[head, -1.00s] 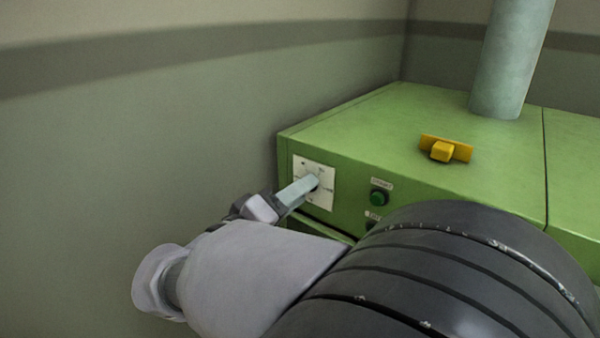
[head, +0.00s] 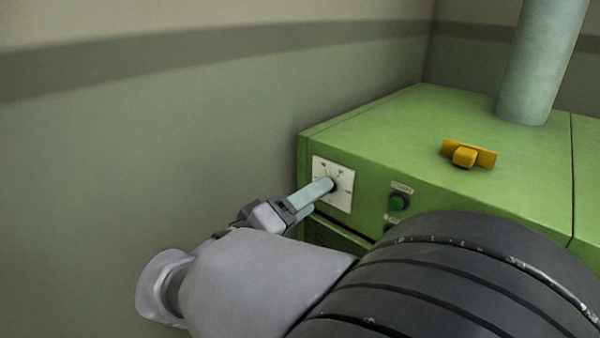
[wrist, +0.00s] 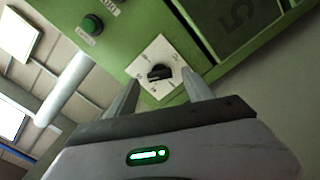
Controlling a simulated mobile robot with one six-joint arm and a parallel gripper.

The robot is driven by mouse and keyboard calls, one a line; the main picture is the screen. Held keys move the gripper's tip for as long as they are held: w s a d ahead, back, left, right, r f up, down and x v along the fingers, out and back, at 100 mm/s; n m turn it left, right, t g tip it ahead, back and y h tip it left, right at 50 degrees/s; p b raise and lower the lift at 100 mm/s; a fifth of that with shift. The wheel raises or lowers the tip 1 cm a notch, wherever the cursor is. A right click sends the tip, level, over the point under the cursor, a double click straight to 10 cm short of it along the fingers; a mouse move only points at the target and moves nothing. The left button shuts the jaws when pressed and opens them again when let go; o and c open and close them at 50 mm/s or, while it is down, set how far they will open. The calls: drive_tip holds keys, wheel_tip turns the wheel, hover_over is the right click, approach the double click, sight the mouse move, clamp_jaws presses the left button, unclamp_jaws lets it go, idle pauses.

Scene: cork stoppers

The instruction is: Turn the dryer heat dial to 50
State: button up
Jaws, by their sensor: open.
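The heat dial is a black knob (wrist: 160,73) on a white square scale plate (wrist: 146,58) on the green dryer's front. In the wrist view the knob sits between my gripper's (wrist: 158,88) two pale fingers, which are open with gaps on both sides. I cannot tell whether the tips reach around it or stop short. In the head view my gripper (head: 322,189) points at the plate (head: 345,203) and hides part of the knob. The scale's numbers are too small to read.
A green button (head: 398,202) sits right of the plate. A yellow latch-like piece (head: 482,157) and a grey pipe (head: 540,65) are on top of the green dryer (head: 400,130).

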drive_tip(key=p+v, duration=0.4)
drive_tip(key=v, duration=1.1)
drive_tip(key=shift+a, duration=0.1)
drive_tip(key=s+d+f+m+g, duration=0.1)
drive_tip(key=d+f+g, duration=0.1)
drive_tip(key=d+g, duration=0.5)
drive_tip(key=d+f+m+g, duration=0.1)
drive_tip(key=d+f+g, duration=0.1)
drive_tip(key=d, duration=1)
drive_tip(key=s+d+f+m+y, duration=0.2)
drive_tip(key=s+m+y, duration=0.4)
drive_tip(key=y, duration=0.7)
drive_tip(key=shift+s+d+f+m+t+b, duration=0.25)
drive_tip(key=shift+s+f+m+b, duration=0.3)
drive_tip(key=shift+s, duration=0.4)
